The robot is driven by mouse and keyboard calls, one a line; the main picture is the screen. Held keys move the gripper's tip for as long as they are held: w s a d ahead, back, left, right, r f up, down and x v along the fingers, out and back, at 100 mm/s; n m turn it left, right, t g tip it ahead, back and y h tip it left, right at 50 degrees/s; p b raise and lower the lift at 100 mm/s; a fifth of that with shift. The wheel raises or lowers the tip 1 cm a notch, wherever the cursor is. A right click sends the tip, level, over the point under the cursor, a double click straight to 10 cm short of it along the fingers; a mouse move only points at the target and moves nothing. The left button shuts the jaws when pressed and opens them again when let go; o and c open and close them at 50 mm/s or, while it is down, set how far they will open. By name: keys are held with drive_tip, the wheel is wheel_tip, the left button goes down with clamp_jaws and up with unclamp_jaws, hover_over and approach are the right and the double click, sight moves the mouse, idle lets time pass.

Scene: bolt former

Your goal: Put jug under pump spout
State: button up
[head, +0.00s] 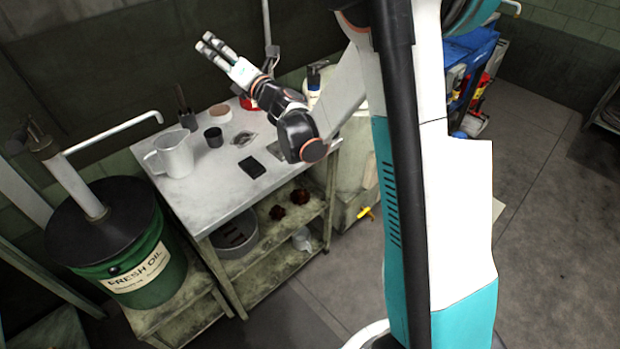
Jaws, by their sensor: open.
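A light grey jug (173,155) stands upright on the near left part of the workbench top, its handle toward the left. The pump spout (158,118) is the bent end of a pale pipe that rises from the lid of a green oil drum (150,277) left of the bench. The spout tip is close to the jug in the picture, but I cannot tell whether it is over it. My gripper (204,46) is open and empty, raised above the back of the bench, up and right of the jug and apart from it.
On the bench top (213,187) are a dark cup (214,137), a black flat object (252,167), a tan bowl (221,113) and a holder with dark tools (186,118). Shelves below hold a round container (237,243). Open floor lies to the right.

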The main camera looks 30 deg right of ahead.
drive_tip(key=s+d+r+m+h, duration=0.4)
drive_tip(key=d+r+m+h, duration=0.15)
drive_tip(key=m, duration=0.35)
drive_tip(key=s+d+m+g+h, duration=0.4)
drive_tip(key=s+m, duration=0.5)
drive_tip(key=s, duration=0.1)
drive_tip(key=s+a+f+m+g+y, duration=0.1)
drive_tip(key=s+a+f+m+g, duration=0.1)
drive_tip(key=s, duration=0.7)
drive_tip(key=s+a+f+m+g+y, duration=0.1)
drive_tip(key=s+f+m+g, duration=0.2)
drive_tip(key=s+f+m, duration=0.2)
drive_tip(key=s+a+f+m+g+y, duration=0.1)
drive_tip(key=s+f, duration=0.5)
drive_tip(key=s, duration=0.6)
drive_tip(key=a+m+g, duration=0.1)
drive_tip(key=m+g, duration=0.1)
drive_tip(key=m, duration=0.1)
drive_tip(key=shift+s+a+f, duration=0.2)
drive_tip(key=shift+s+a, duration=0.1)
drive_tip(key=shift+s, duration=0.05)
